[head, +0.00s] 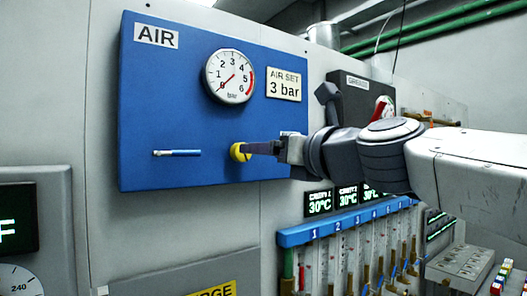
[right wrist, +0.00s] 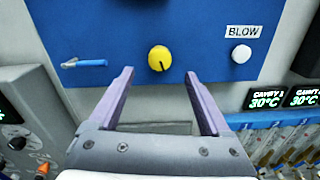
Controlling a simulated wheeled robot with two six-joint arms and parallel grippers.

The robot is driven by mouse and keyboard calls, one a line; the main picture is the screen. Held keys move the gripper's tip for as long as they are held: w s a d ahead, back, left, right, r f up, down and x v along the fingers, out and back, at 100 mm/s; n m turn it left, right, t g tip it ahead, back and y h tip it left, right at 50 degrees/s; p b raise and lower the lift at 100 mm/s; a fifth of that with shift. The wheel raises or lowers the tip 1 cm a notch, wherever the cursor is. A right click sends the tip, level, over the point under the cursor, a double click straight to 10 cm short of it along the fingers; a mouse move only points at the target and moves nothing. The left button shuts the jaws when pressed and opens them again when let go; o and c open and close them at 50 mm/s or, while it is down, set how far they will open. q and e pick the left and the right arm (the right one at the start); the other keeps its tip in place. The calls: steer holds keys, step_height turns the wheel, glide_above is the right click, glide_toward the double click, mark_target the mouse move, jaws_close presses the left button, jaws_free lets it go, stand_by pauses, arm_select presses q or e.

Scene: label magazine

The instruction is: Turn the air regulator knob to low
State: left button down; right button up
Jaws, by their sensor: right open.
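The yellow air regulator knob (head: 238,152) sits on the lower part of the blue AIR panel (head: 160,100). In the right wrist view the round knob (right wrist: 160,59) shows face-on, with a dark pointer mark toward its bottom. My right gripper (head: 250,148) comes in from the right in the head view, its fingertips at or close to the knob. In the right wrist view my gripper (right wrist: 159,72) is open, with the knob between and just beyond its fingertips; contact cannot be told. The pressure gauge (head: 229,76) has its needle near 0. My left gripper is not in view.
A blue-handled lever (head: 178,153) is left of the knob. A white button (right wrist: 241,54) under a BLOW label is to its right. An AIR SET 3 bar plate (head: 284,85) is beside the gauge. A numbered blue manifold (head: 345,222) stands below right.

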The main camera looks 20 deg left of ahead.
steer(key=p+x, duration=0.2)
steer(key=x, duration=0.7)
steer(key=shift+f, duration=0.1)
jaws_close()
